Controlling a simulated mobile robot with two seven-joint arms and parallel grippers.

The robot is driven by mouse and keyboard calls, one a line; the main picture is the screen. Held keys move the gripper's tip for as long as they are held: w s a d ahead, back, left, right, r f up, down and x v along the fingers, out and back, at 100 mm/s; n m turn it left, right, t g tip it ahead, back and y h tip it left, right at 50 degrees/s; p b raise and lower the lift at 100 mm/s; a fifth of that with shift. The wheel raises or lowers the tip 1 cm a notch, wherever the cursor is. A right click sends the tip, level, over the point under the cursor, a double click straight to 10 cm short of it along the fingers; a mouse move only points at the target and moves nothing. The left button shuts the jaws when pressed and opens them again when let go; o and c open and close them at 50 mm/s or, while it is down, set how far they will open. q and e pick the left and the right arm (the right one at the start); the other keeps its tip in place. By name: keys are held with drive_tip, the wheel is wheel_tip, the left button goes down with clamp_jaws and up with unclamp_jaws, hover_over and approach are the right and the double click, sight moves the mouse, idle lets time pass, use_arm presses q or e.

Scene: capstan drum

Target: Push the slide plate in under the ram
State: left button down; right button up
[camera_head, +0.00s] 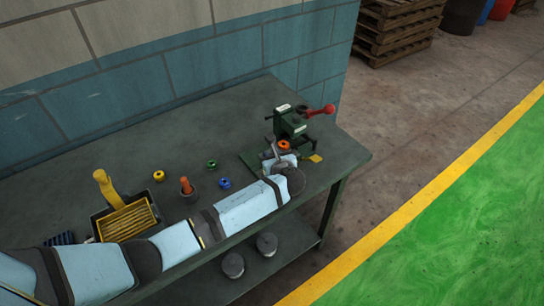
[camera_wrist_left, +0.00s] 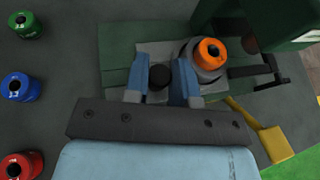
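The green press (camera_head: 292,122) with a red-ended lever stands near the table's right end. In the left wrist view, the light grey slide plate (camera_wrist_left: 153,48) lies on the press's green base (camera_wrist_left: 117,46). An orange ring (camera_wrist_left: 211,52) sits on a dark grey round seat on the plate's right side, beside the press body. A black knob (camera_wrist_left: 159,77) stands on the plate, left of the ring. The ram's underside is hidden. My right gripper is not in view.
Green (camera_wrist_left: 27,25), blue (camera_wrist_left: 16,87) and red (camera_wrist_left: 20,165) pieces stand left of the press in the left wrist view. A yellow tab (camera_wrist_left: 275,144) sticks out at the press's front right. A dark tray (camera_head: 126,218) lies farther left on the table.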

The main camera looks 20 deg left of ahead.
sight(283, 148)
use_arm(q)
drive_tip(key=w+d, duration=0.1)
drive_tip(key=w+d+b, duration=0.1)
drive_tip(key=w, duration=0.1)
drive_tip(key=shift+w+d, duration=0.2)
drive_tip(key=shift+d, duration=0.2)
drive_tip(key=shift+w+d, duration=0.1)
drive_tip(key=shift+r, duration=0.15)
drive_tip(key=c, duration=0.9)
unclamp_jaws()
drive_tip(key=shift+c, duration=0.2)
